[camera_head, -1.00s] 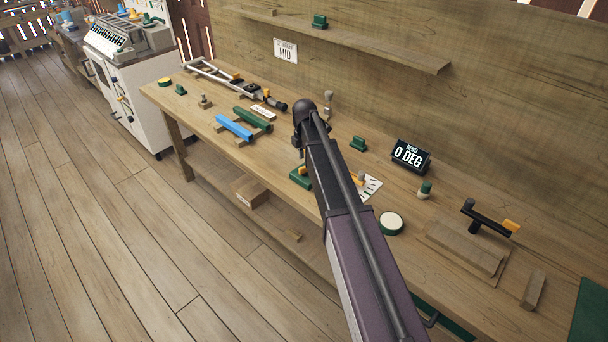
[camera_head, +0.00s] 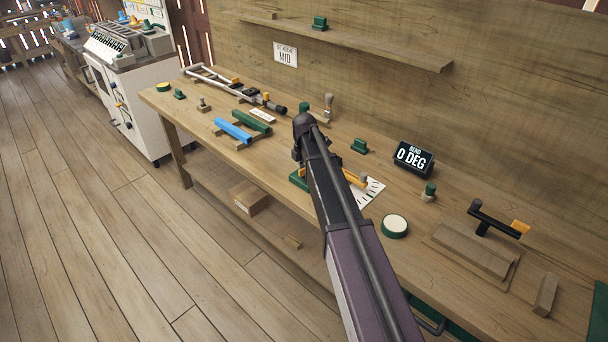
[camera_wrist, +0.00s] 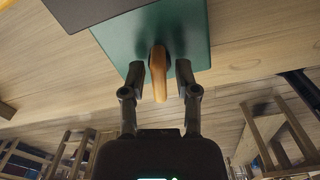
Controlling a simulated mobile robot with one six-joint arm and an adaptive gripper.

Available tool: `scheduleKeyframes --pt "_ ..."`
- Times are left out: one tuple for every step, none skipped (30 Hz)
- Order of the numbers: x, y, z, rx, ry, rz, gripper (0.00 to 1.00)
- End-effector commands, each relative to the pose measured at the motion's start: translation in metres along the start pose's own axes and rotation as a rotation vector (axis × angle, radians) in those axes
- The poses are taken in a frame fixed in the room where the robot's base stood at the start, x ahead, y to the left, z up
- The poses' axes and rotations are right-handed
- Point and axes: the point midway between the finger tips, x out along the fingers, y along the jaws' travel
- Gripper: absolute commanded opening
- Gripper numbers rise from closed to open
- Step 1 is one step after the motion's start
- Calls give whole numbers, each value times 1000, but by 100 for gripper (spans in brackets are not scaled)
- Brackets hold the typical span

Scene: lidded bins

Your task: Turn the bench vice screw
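In the wrist view, a green body (camera_wrist: 128,42), which looks like the bench vice, fills the top middle. An orange handle (camera_wrist: 158,75) sticks out from it towards my gripper. My gripper (camera_wrist: 158,72) is open, with one finger on each side of the handle and a visible gap on both sides. In the head view, my gripper (camera_head: 300,150) is over the front edge of the bench, mostly hidden by my own arm. A bit of the green body (camera_head: 298,180) shows left of the arm, and an orange piece (camera_head: 354,179) shows to its right.
A black lever (camera_head: 495,219) stands at right. The floor (camera_head: 100,230) in front is clear.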

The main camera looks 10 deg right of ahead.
Motion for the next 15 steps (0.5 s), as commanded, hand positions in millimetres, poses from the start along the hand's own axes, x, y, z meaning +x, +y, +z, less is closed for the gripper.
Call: scheduleKeyframes --pt "0 0 0 0 0 0 40" --pt "0 0 0 0 0 0 40" --pt "0 0 0 0 0 0 40" --pt "0 0 0 0 0 0 40" --pt "0 0 0 0 0 0 37" --pt "0 0 0 0 0 0 25" --pt "0 0 0 0 0 0 16" --pt "0 0 0 0 0 0 7" --pt "0 0 0 0 0 0 0" --pt "0 0 0 0 0 0 0" --pt "0 0 0 0 0 0 0" --pt "0 0 0 0 0 0 0" --pt "0 0 0 0 0 0 0" --pt "0 0 0 0 0 -1 0" --pt "0 0 0 -1 0 -1 0"
